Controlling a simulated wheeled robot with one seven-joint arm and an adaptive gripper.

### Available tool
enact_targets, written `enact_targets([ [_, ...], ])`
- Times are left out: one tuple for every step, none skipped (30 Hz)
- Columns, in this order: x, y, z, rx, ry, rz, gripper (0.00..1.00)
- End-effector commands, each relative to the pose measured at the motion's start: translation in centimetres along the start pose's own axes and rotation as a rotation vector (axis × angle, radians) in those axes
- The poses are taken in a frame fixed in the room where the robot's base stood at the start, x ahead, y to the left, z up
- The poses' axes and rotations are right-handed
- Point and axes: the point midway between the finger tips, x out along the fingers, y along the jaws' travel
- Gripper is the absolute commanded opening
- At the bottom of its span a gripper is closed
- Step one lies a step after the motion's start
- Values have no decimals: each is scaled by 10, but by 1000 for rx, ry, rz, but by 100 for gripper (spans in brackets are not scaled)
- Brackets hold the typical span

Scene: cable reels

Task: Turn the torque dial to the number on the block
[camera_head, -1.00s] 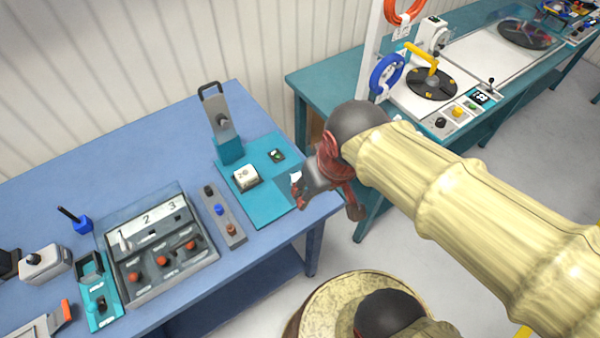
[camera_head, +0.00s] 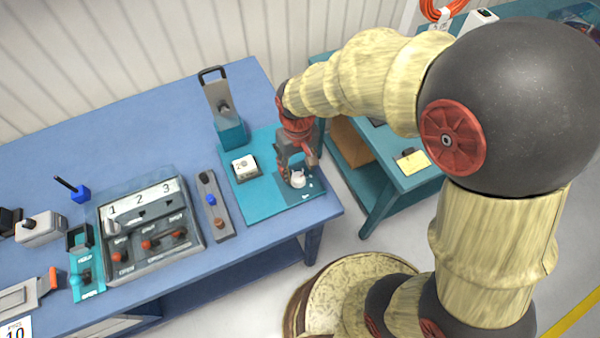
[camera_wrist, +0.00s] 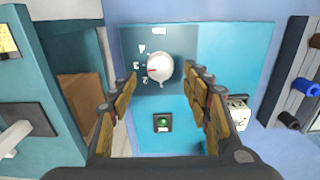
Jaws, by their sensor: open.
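The torque dial (camera_wrist: 160,68) is a white round knob on a dark grey-blue plate, with a red mark pointing left and white marks around its left side. In the head view the dial (camera_head: 298,180) shows just below my gripper (camera_head: 299,164). In the wrist view my gripper (camera_wrist: 163,78) is open, its fingertips on either side of the dial; I cannot tell whether they touch it.
A green button (camera_wrist: 162,122) sits on the board near the dial. A tall grey device with a handle (camera_head: 216,98) stands behind the block. A strip of coloured knobs (camera_head: 213,206) and a numbered panel (camera_head: 150,235) lie left. A second teal bench (camera_head: 375,190) is right.

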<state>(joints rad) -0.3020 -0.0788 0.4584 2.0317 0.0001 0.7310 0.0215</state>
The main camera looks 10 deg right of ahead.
Motion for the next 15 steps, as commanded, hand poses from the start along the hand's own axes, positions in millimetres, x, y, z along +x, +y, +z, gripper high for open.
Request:
enact_targets([
  [11,0,1,0,-3,0,49],
  [15,0,1,0,-3,0,49],
  [21,0,1,0,-3,0,49],
  [24,0,1,0,-2,0,49],
  [27,0,0,0,-1,0,49],
  [31,0,0,0,0,0,49],
  [33,0,0,0,-1,0,49],
  [35,0,0,0,0,0,49],
  [37,0,0,0,0,0,49],
  [39,0,0,0,1,0,49],
  [40,0,0,0,1,0,49],
  [40,0,0,0,1,0,49],
  [40,0,0,0,1,0,49],
  [40,0,0,0,1,0,49],
  [40,0,0,0,1,0,49],
])
